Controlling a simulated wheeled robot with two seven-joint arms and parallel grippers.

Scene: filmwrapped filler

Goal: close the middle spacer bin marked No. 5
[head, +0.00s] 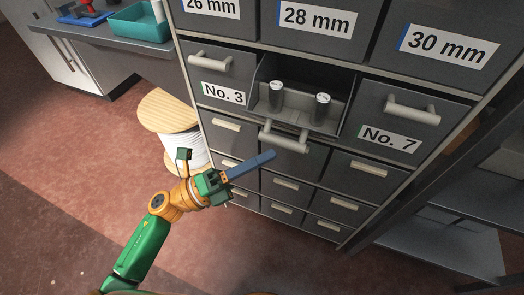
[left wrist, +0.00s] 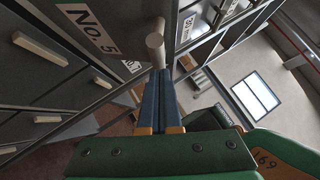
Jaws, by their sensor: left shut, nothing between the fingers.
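The middle bin No. 5 (head: 295,112) is pulled out of the cabinet between the bins marked No. 3 and No. 7. Two dark cylinders stand inside it, and its bar handle (head: 284,140) is at the front. In the left wrist view its No. 5 label (left wrist: 92,30) shows at the upper left, with the handle end (left wrist: 155,42) just beyond my fingertips. My left gripper (head: 272,156) is shut and empty, its blue fingers pointing at the bin's front just below the handle. Whether they touch it I cannot tell. My right gripper is not in view.
Bin No. 3 (head: 222,88) and bin No. 7 (head: 389,125) flank the open bin and look closed. Smaller drawers (head: 288,184) fill the cabinet below. A cable spool (head: 175,128) stands left of the cabinet, and a grey shelf (head: 445,245) is at the right.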

